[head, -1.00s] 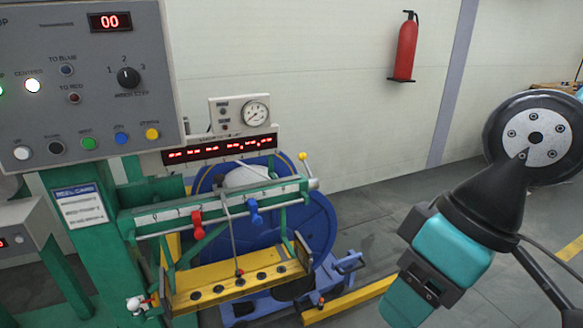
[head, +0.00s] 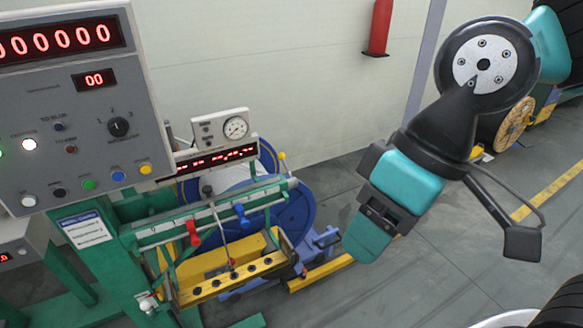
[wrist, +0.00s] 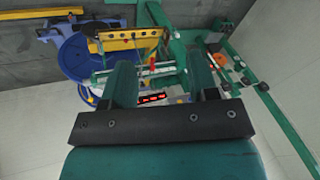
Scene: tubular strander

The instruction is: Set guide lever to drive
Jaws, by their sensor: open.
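The strander's green frame carries a pale marked rail (head: 215,217) with a red handle (head: 193,232) and a blue handle (head: 240,214) hanging from it. A yellow ball knob (head: 282,156) stands at the rail's right end. I cannot tell which is the guide lever. My gripper (head: 367,238) is open and empty, right of the rail and apart from it. In the wrist view, its two green fingers (wrist: 163,78) are spread, with the frame beyond.
A grey control panel (head: 75,120) with buttons, displays and a selector knob fills the upper left. A gauge box (head: 221,128) sits above a red digit display. A blue reel (head: 300,205) stands behind the rail. Grey floor (head: 440,265) is open at right.

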